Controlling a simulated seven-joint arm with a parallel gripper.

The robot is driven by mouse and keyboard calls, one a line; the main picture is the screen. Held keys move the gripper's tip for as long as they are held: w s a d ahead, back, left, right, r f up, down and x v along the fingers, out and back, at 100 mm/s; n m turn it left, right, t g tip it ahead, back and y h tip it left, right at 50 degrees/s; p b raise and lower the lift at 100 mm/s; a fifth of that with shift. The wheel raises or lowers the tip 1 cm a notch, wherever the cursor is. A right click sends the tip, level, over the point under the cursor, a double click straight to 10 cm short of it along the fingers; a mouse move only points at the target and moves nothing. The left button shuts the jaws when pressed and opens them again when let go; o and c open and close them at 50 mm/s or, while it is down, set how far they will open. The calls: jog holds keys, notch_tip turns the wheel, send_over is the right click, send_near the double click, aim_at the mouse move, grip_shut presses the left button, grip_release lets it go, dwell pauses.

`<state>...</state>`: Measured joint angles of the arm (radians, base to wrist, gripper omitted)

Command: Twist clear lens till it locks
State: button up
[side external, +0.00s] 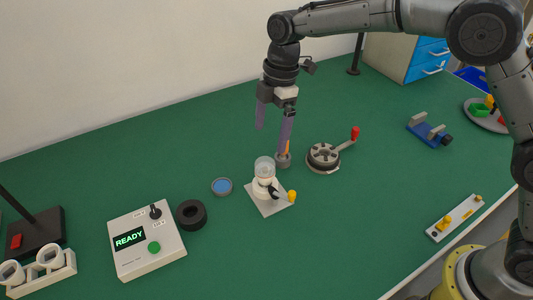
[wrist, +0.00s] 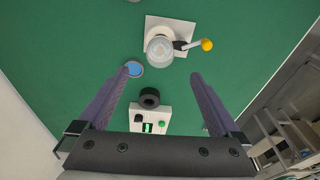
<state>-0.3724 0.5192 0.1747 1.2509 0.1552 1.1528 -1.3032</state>
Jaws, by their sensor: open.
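The clear lens (side external: 264,166) is a transparent dome sitting on a white fixture with a square base plate (side external: 270,208). A lever with a yellow knob (side external: 292,196) sticks out from the fixture's side. In the wrist view the lens (wrist: 159,48) shows from above as a pale round cap, with the yellow knob (wrist: 207,44) to its right. My gripper (side external: 272,138) is open and empty, its two purple fingers pointing down, above the lens and apart from it. In the wrist view the fingertips (wrist: 160,74) frame empty green mat below the lens. Whether the lens is locked cannot be told.
A grey holder with an orange piece (side external: 283,160) stands behind the fixture. A crank wheel with a red handle (side external: 325,156) is to the right. A blue disc (side external: 222,186), a black ring (side external: 191,214) and a control box reading READY (side external: 146,240) are to the left.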

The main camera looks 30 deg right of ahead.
aim_at(266, 162)
jog(key=f, duration=0.3)
jog(key=a+f, duration=0.1)
jog(key=f, duration=0.5)
jog(key=shift+a, duration=0.15)
jog(key=shift+r, duration=0.1)
jog(key=c, duration=1.4)
jog(key=shift+m, duration=1.6)
jog(key=shift+s, duration=0.1)
jog(key=shift+m+t, duration=0.3)
jog(key=shift+m, duration=0.4)
jog(key=o, duration=1.4)
jog(key=shift+m, duration=0.3)
